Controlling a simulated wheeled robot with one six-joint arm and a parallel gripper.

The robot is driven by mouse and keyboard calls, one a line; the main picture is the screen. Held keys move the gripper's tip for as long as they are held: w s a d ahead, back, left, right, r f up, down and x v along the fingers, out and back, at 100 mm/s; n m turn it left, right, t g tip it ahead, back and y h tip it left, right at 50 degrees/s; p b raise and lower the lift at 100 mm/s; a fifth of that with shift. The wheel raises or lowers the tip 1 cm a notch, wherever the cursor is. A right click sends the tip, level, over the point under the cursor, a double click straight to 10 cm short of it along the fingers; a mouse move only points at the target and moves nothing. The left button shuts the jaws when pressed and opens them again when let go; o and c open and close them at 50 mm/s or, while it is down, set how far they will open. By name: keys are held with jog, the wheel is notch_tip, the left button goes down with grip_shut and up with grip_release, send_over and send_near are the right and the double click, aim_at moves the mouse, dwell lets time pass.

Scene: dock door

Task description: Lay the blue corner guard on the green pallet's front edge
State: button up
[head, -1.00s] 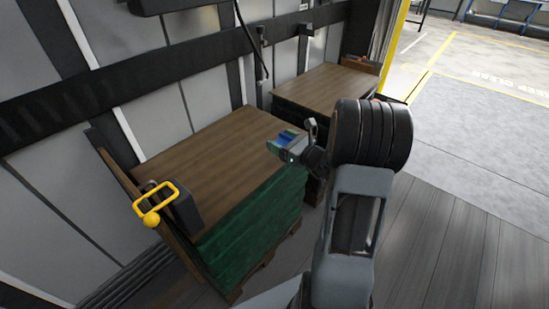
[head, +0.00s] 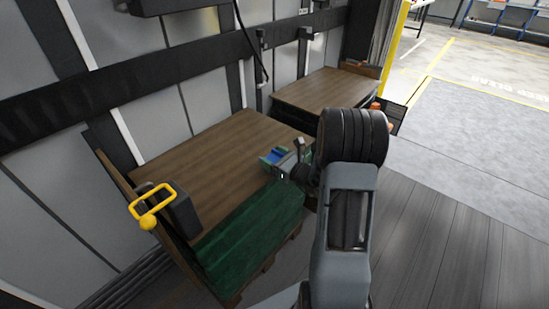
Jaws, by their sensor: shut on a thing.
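The green pallet (head: 250,238) stands in front of me, a green-sided load with a flat brown wooden top (head: 205,155). My gripper (head: 275,160) is over the right part of that top, near its front edge. It is shut on the blue corner guard (head: 271,156), a small blue piece showing between greenish jaws. Most of the guard is hidden by the jaws. I cannot tell whether the guard touches the top.
A dark box with a yellow handle (head: 153,205) sits at the pallet's left end beside an upright wooden board (head: 140,215). A second wood-topped stack (head: 322,92) stands behind to the right. Grey plank floor (head: 450,235) is clear at right.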

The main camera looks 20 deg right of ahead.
jog(key=shift+f, duration=0.1)
jog(key=shift+f+b, duration=0.5)
jog(key=shift+b, duration=0.05)
